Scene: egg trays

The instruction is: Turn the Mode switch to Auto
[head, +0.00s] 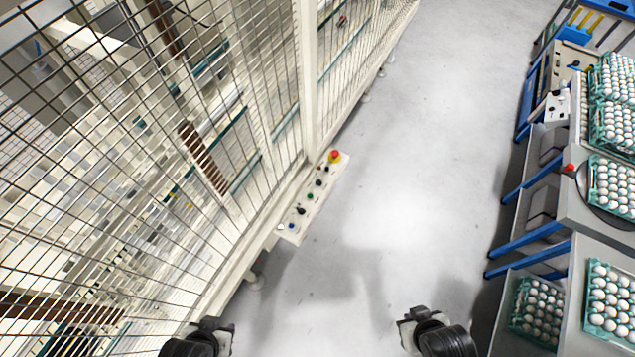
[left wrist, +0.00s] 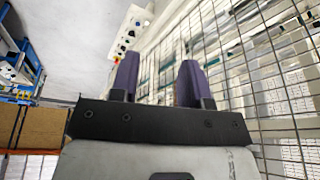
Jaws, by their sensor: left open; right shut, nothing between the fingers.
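The control panel (head: 313,203) is a pale, narrow box on the fence in the head view. It carries a red button (head: 335,156), several black knobs (head: 319,182), a green button (head: 309,196) and a blue button (head: 291,227). Labels are too small to read, so I cannot tell which knob is Mode or how it is set. The panel also shows in the left wrist view (left wrist: 132,30), beyond the fingers. My left gripper (head: 214,328) is open and empty, apart from the panel; its purple fingers (left wrist: 161,60) stand apart. My right gripper (head: 411,318) is shut and empty, its fingertips unclear.
A wire-mesh fence (head: 150,180) fills the left side, with machinery behind it. Egg trays (head: 587,310) stand on grey and blue benches (head: 570,190) at the right. The grey floor (head: 430,150) between is clear. Cardboard boxes (left wrist: 40,128) show in the left wrist view.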

